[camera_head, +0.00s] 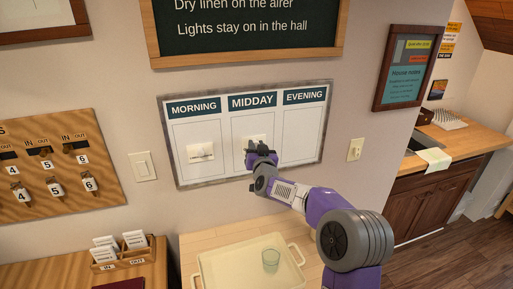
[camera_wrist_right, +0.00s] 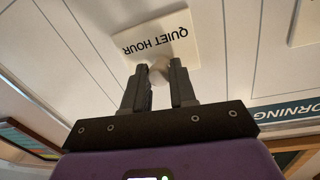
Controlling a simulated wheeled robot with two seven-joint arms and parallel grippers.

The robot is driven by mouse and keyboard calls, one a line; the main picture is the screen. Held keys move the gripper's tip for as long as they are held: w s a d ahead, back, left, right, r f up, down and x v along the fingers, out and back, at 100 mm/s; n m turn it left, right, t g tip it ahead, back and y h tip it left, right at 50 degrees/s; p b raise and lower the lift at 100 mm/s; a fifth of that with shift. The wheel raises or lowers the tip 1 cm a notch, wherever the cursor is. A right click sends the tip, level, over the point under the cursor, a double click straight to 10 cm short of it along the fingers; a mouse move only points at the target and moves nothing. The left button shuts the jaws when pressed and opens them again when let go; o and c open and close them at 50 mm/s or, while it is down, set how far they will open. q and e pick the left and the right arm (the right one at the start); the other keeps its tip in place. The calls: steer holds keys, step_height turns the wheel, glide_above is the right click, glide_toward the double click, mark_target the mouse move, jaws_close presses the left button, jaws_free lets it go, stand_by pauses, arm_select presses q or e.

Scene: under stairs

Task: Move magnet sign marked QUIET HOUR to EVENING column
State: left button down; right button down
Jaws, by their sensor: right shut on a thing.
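The white QUIET HOUR magnet sign (camera_wrist_right: 168,38) shows in the right wrist view, with a round knob on its face. In the head view it is the white sign (camera_head: 256,138) in the MIDDAY column, partly hidden behind my right gripper (camera_head: 261,150). The gripper's fingers (camera_wrist_right: 160,80) are shut on the knob. The sign looks flat against or very near the board (camera_head: 247,85); I cannot tell which. The EVENING column (camera_head: 302,135) at the board's right is empty. My left gripper is not in view.
Another white magnet sign (camera_head: 200,153) sits in the MORNING column. A chalkboard (camera_head: 245,27) hangs above the board. Light switches (camera_head: 142,166) flank it. Below is a cream tray (camera_head: 222,277) with a glass (camera_head: 270,260). A key board (camera_head: 55,170) hangs at left.

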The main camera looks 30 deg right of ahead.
stand_by(0.3)
steer(key=shift+d+b+v, duration=0.1)
steer(key=shift+b+v, duration=0.6)
steer(key=shift+v, duration=0.55)
steer(key=shift+d+b+v, duration=0.15)
steer(key=shift+b+v, duration=0.5)
steer(key=shift+v, duration=0.55)
steer(key=shift+s, duration=0.1)
steer(key=c, duration=1.7)
jaws_free()
jaws_close()
